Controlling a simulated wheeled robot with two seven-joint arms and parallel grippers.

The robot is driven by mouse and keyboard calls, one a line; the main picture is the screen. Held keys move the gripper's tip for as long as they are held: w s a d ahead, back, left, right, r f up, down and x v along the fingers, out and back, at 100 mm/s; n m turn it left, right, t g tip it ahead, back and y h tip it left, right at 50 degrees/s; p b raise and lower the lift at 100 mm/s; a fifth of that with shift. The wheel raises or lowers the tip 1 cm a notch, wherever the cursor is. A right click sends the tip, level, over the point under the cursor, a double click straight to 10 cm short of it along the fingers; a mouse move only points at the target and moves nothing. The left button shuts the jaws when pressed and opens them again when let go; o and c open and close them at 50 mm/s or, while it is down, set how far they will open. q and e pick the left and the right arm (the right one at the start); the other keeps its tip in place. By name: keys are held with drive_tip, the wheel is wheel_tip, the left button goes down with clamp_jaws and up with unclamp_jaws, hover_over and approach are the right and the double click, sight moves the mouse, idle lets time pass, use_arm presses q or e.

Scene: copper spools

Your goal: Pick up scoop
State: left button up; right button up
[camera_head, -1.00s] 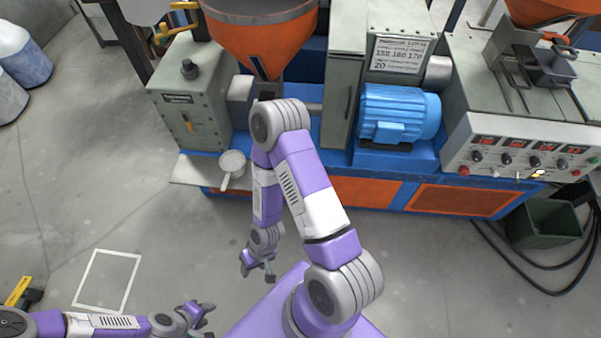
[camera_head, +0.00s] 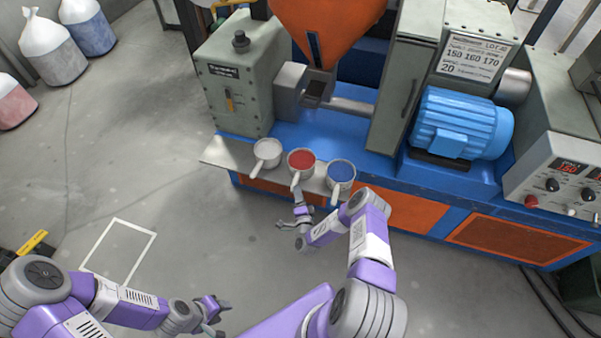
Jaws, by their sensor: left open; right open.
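Three scoops stand in a row on the pale ledge (camera_head: 222,153) at the front of the blue machine. The left scoop (camera_head: 267,149) is whitish inside. The middle scoop (camera_head: 301,160) holds red material. The right scoop (camera_head: 341,172) holds blue material. Their handles point toward me. My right gripper (camera_head: 287,226) is open and empty, in front of the ledge and below the middle scoop's handle. My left gripper (camera_head: 222,304) is open and empty over the floor, lower in the picture and far from the scoops.
An orange hopper (camera_head: 325,30) and a grey control box (camera_head: 238,85) rise behind the ledge. A blue motor (camera_head: 460,125) is to the right. Bags (camera_head: 52,48) stand at the upper left. The floor by the white marked square (camera_head: 120,250) is clear.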

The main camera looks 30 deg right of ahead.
sight(295, 181)
drive_tip(key=x, duration=0.2)
drive_tip(key=b+x, duration=0.1)
drive_tip(key=x, duration=0.1)
drive_tip(key=b+x, duration=0.1)
drive_tip(key=x, duration=0.1)
drive_tip(key=shift+w+a+r, duration=0.25)
drive_tip(key=shift+a+r, duration=0.05)
drive_tip(key=shift+r, duration=0.1)
clamp_jaws()
drive_tip(key=shift+r, duration=0.1)
